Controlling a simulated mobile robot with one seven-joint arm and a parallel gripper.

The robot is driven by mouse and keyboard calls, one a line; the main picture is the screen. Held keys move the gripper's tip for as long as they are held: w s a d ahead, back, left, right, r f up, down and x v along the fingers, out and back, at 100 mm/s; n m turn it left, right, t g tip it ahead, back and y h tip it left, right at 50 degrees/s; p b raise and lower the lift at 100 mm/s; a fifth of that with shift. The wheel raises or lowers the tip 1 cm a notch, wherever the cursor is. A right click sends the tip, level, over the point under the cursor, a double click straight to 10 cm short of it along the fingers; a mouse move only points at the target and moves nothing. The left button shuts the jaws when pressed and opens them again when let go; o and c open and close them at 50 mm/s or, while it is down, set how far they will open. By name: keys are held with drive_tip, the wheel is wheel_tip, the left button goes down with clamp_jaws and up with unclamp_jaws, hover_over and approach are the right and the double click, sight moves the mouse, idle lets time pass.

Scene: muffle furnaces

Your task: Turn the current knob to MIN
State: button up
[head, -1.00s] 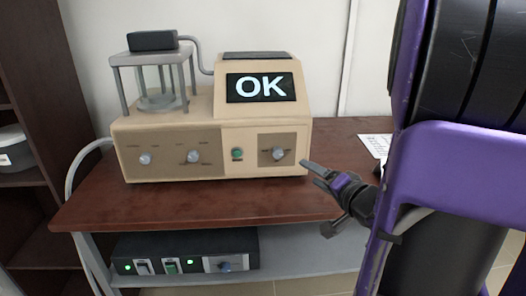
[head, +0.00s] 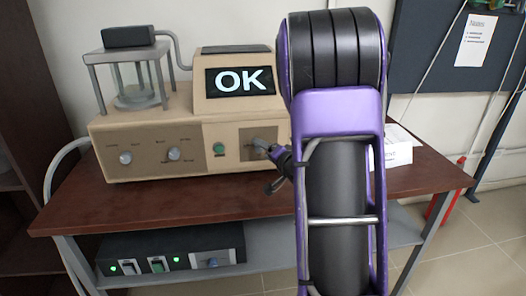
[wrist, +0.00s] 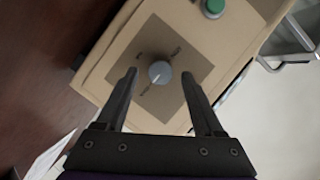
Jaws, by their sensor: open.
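The beige device (head: 150,188) stands on a brown table with a screen (head: 240,82) reading "OK". A grey knob (head: 262,143) sits on the right front panel, and it shows in the wrist view (wrist: 160,72) with a white pointer line on it. The labels around it are too blurred to read, so I cannot tell which is MIN. My gripper (head: 276,156) is at this knob. In the wrist view its open fingers stand on either side of the knob, with gaps between. Two other knobs (head: 125,158) (head: 174,154) sit on the left panel.
A green button (head: 219,149) is left of the right knob. A black unit (head: 160,248) with lit switches and a knob is on the lower shelf.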

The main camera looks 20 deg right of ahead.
drive_tip(key=shift+w+f, duration=0.1)
drive_tip(key=shift+w, duration=0.35)
clamp_jaws()
idle(0.3)
